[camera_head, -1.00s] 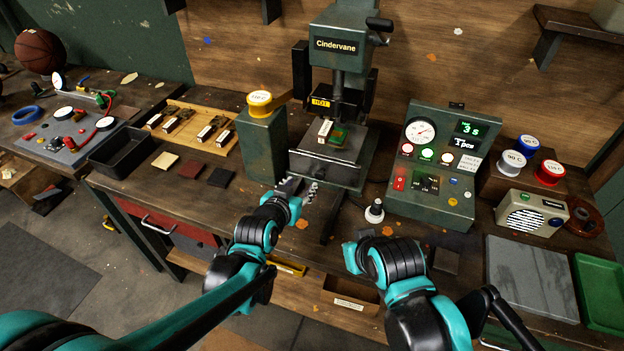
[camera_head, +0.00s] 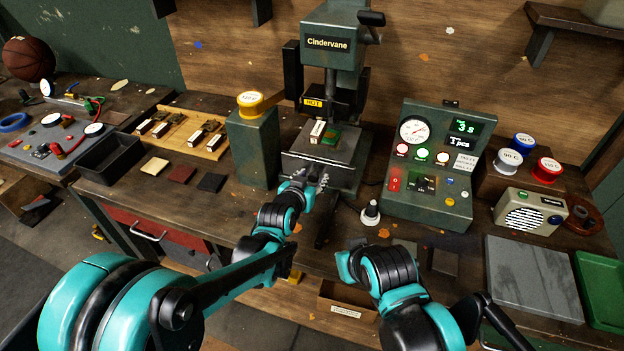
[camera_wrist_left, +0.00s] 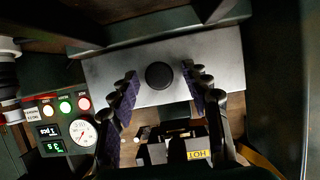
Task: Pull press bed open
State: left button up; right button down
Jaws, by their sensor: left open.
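The green press (camera_head: 332,45) marked Cindervane stands at the back middle. In the left wrist view the bed's grey metal front (camera_wrist_left: 215,60) carries a round black knob (camera_wrist_left: 159,75). My left gripper (camera_head: 311,176) is at the bed's front. Its open fingers (camera_wrist_left: 160,88) stand on either side of the knob, with gaps visible on both sides.
A control box (camera_head: 430,165) with a gauge stands right of the press. A green post (camera_head: 252,145) with a yellow-topped cap stands to its left. A small black-and-white knob (camera_head: 370,213) is on the bench right of my left gripper. A yellow HOT label (camera_wrist_left: 197,155) marks the head.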

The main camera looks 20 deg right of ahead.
pick_arm(q)
grip_shut()
jog(key=shift+s, duration=0.1)
jog(key=s+a, duration=0.3)
jog(key=s, duration=0.2)
jog(key=s+a, duration=0.4)
jog(key=s, duration=0.1)
jog(key=s+a+p, duration=0.1)
jog(key=s+a, duration=0.3)
jog(key=s, duration=0.2)
grip_release()
